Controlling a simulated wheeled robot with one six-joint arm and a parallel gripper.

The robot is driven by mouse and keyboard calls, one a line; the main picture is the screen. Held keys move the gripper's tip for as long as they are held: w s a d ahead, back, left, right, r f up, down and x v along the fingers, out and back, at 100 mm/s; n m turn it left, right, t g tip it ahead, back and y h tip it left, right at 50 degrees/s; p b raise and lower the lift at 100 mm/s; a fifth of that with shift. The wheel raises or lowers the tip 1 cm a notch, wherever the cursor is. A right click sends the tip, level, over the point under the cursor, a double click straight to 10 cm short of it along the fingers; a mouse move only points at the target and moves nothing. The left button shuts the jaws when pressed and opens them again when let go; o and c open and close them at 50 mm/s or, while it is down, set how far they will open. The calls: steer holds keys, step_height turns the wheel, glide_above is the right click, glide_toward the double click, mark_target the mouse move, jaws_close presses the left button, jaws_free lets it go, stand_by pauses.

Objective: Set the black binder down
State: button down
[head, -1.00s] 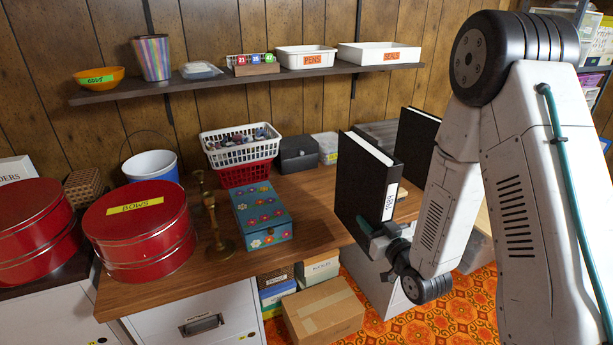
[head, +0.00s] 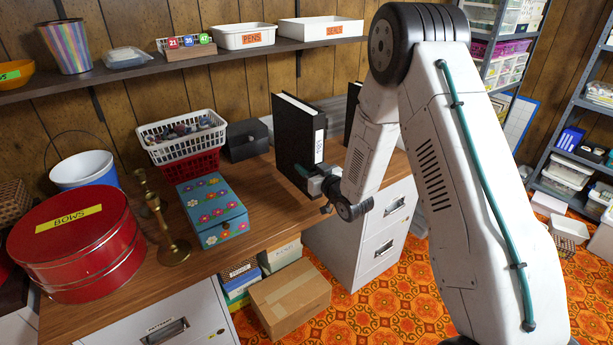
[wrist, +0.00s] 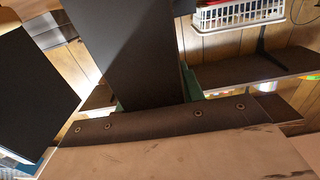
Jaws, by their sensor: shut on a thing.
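The black binder (head: 294,136) is upright at the right part of the wooden desk, its labelled white spine facing the room. My gripper (head: 315,184) is shut on its lower spine end. Its bottom edge is at or just above the desk top; I cannot tell whether it touches. In the wrist view the binder (wrist: 130,50) is a dark slab between the green finger pads. A second black binder (head: 352,108) stands just right of it, partly hidden by my arm, and shows at the left of the wrist view (wrist: 35,100).
A dark grey box (head: 246,140), a white basket (head: 180,138) on a red one, and a blue flowered box (head: 212,208) stand left of the binder. Brass candlesticks (head: 165,235) and a red tin (head: 75,245) are farther left. A shelf (head: 200,62) runs above. Bare desk (head: 265,185) lies before the binder.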

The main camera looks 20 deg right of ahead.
steer(key=shift+w+f, duration=0.1)
steer(key=shift+w, duration=0.3)
steer(key=shift+f, duration=1.65)
steer(key=c, duration=0.9)
jaws_free()
steer(key=shift+f, duration=0.15)
steer(key=shift+s, duration=0.1)
